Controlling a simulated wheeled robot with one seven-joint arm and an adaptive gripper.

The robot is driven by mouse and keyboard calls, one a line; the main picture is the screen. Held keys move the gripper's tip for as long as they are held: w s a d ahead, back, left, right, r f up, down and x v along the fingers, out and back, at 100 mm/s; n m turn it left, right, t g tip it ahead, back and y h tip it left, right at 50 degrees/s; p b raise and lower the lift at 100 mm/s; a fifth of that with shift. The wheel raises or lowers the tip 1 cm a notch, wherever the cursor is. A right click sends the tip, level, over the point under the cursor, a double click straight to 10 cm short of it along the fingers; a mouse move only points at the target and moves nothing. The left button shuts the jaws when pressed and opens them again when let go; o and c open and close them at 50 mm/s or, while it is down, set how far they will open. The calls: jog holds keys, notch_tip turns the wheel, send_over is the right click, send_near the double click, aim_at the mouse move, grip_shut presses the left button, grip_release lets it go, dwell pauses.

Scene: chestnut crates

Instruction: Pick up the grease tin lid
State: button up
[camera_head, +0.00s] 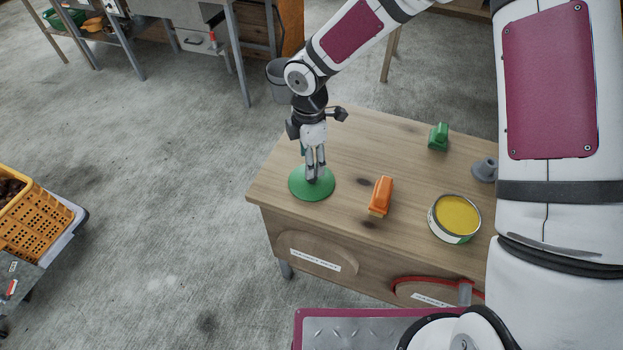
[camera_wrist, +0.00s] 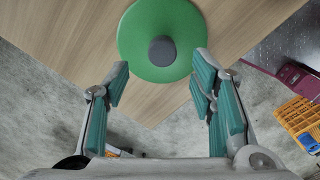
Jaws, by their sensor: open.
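The grease tin lid (camera_head: 300,187) is a green disc lying flat near the left corner of the wooden table. In the wrist view the lid (camera_wrist: 140,40) shows a dark grey round knob (camera_wrist: 162,51) at its middle. My gripper (camera_head: 315,178) is above the lid, pointing down, and hides part of it in the head view. In the wrist view my gripper (camera_wrist: 161,82) is open, with its teal-padded fingers apart and nothing between them. The knob lies ahead of the fingertips. The open grease tin (camera_head: 455,217), full of yellow grease, stands at the table's right.
On the wooden table (camera_head: 345,135) an orange brush-like block (camera_head: 381,196) lies right of the lid. A green object (camera_head: 438,137) and a grey piece (camera_head: 484,170) stand farther back. A yellow crate (camera_head: 38,232) is at the far left, beyond open floor.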

jog(key=shift+d+f+p, duration=0.2)
jog(key=shift+f+p, duration=0.05)
jog(key=shift+f, duration=1.35)
jog(key=shift+d+f+p, duration=0.15)
jog(key=shift+f+p, duration=0.05)
jog(key=shift+f, duration=1.35)
grip_shut()
